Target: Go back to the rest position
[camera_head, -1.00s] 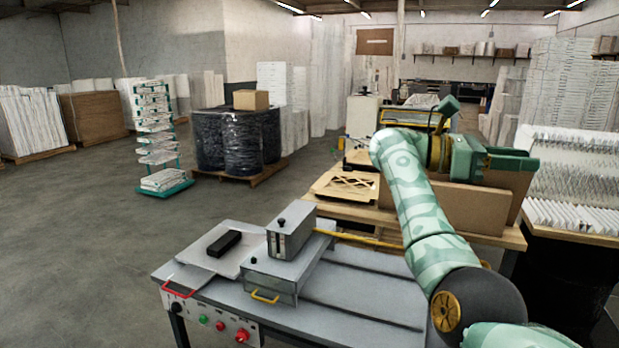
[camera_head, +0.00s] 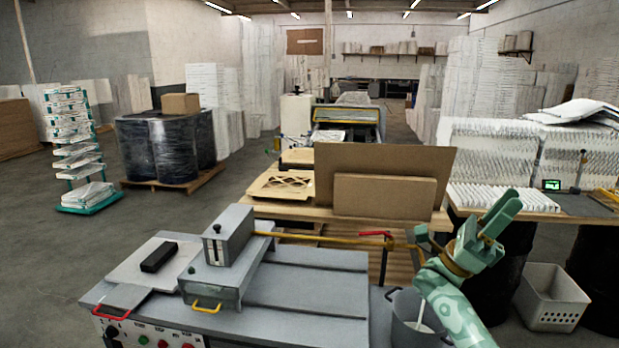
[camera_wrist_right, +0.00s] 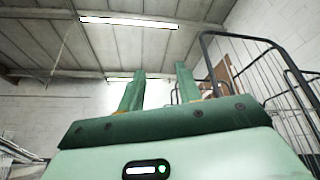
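My right gripper (camera_head: 507,204) is at the right in the head view, raised beside the work table, with its fingers pointing up. In the right wrist view its two green fingers (camera_wrist_right: 160,82) stand apart with nothing between them, against the ceiling and a pale wall. My left gripper is not in the head view.
A grey machine table (camera_head: 310,290) with a red-handled tray stands in front. Behind it are cardboard sheets (camera_head: 385,160) on a wooden bench. A grey bin (camera_head: 405,312) is near my right arm. A white crate (camera_head: 550,295) stands at the right. Open floor lies at the left.

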